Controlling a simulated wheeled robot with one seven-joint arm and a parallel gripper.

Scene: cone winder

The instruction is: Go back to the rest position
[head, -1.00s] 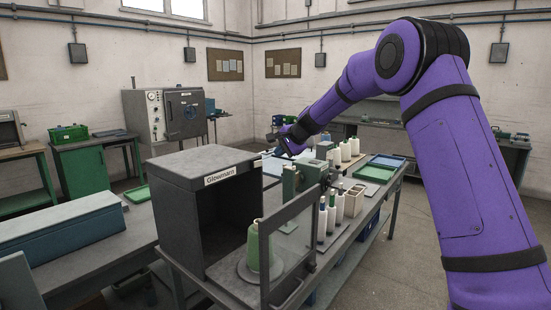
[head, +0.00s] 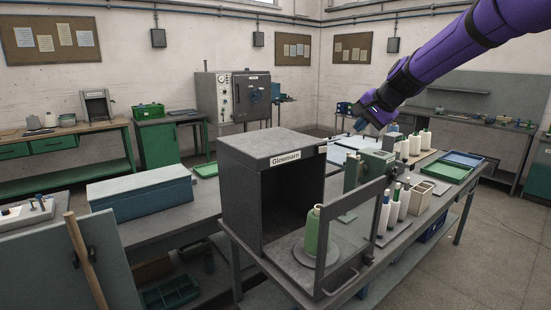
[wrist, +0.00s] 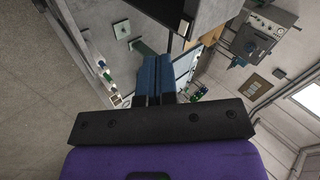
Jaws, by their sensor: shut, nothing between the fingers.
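My gripper (head: 362,127) is at the end of my purple arm, in the air above the bench behind the grey box labelled "Glowmarn" (head: 250,200) in the head view. In the wrist view its two blue fingers (wrist: 154,78) are shut together with nothing between them.
A blue tray (head: 463,158) and a green tray (head: 445,172) lie at the back right. A long blue-grey box (head: 140,188) sits at left. Floor (head: 500,240) at right is clear.

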